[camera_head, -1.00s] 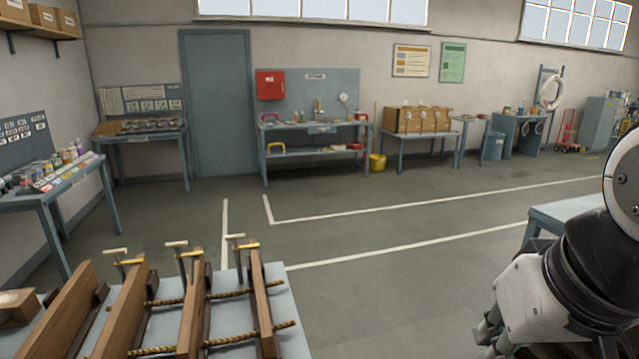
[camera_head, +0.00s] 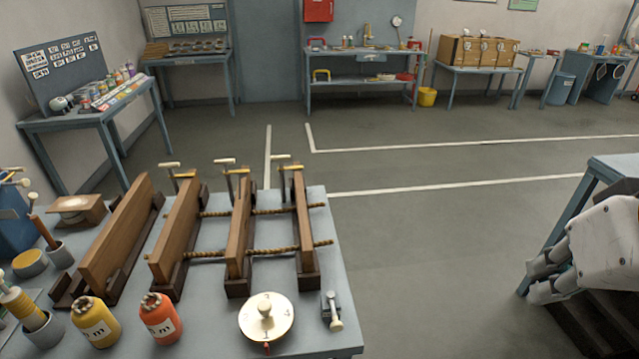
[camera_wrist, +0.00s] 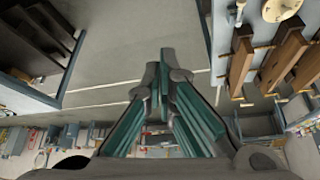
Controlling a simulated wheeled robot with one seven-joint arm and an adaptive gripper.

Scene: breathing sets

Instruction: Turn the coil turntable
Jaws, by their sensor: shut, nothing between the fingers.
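A round, cream-brass disc with a central knob (camera_head: 266,318), which looks like the coil turntable, lies flat near the front right of the blue-grey workbench (camera_head: 215,335). A small red mark shows at its front edge. The disc also shows at the top right of the wrist view (camera_wrist: 282,8). My gripper (camera_head: 534,280) is at the right of the head view, well to the right of the disc and clear of the bench. In the wrist view its green-padded fingers (camera_wrist: 165,68) come together at the tips with nothing between them.
Upright wooden boards (camera_head: 238,225) with rope-like rods stand behind the disc. A small clamp (camera_head: 332,312) is right of it, orange (camera_head: 160,318) and yellow (camera_head: 95,320) bottles left. Another table (camera_head: 612,168) stands near my gripper. Open floor lies between.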

